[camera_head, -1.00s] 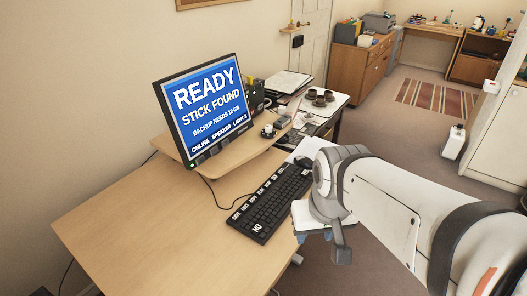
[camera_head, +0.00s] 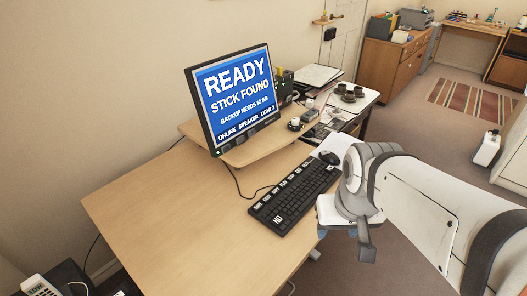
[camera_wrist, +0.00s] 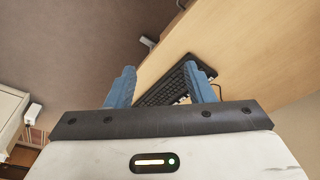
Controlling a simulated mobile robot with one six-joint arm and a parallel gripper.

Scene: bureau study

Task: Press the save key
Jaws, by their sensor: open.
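A black keyboard (camera_head: 293,194) with several white-labelled keys along its left edge lies on the wooden desk (camera_head: 190,220). The labels are too small to read, so I cannot tell which is the save key; one larger key at the near end reads "NO". In the wrist view the keyboard (camera_wrist: 172,88) shows beyond and between the fingers. My gripper (camera_wrist: 162,88) has its two blue fingers apart with nothing between them. In the head view my arm hides most of the gripper, which is near the desk's right edge, beside the keyboard.
A monitor (camera_head: 236,98) reading "READY, STICK FOUND, BACKUP NEEDS 12 GB" stands on a raised wooden shelf (camera_head: 265,143). A mouse (camera_head: 329,157) lies past the keyboard's far end. A small cup (camera_head: 295,124) stands near the shelf's far end. The desk's left part is clear.

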